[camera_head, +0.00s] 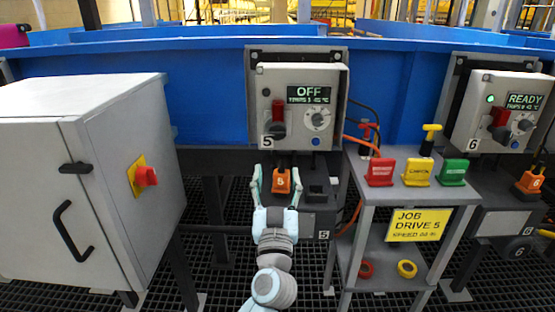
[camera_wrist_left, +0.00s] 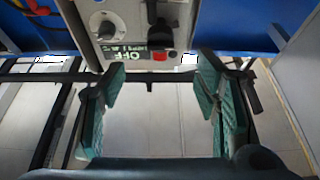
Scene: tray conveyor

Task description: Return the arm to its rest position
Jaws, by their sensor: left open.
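My left gripper (camera_head: 274,182) is open, its two green fingers apart and pointing up the picture, in front of the drive 5 station. In the left wrist view the gap between the open fingers (camera_wrist_left: 165,100) holds nothing. An orange plug marked 5 (camera_head: 282,182) shows between the fingers in the head view; the fingers do not appear to touch it. My right gripper is not in view.
A grey cabinet (camera_head: 70,180) with a red knob stands at left. A small cart (camera_head: 362,240) at right carries red, yellow and green tagged items and a JOB DRIVE 5 sign (camera_head: 418,224). Drive 6's box (camera_head: 500,112) reads READY. A blue conveyor wall (camera_head: 210,90) runs behind.

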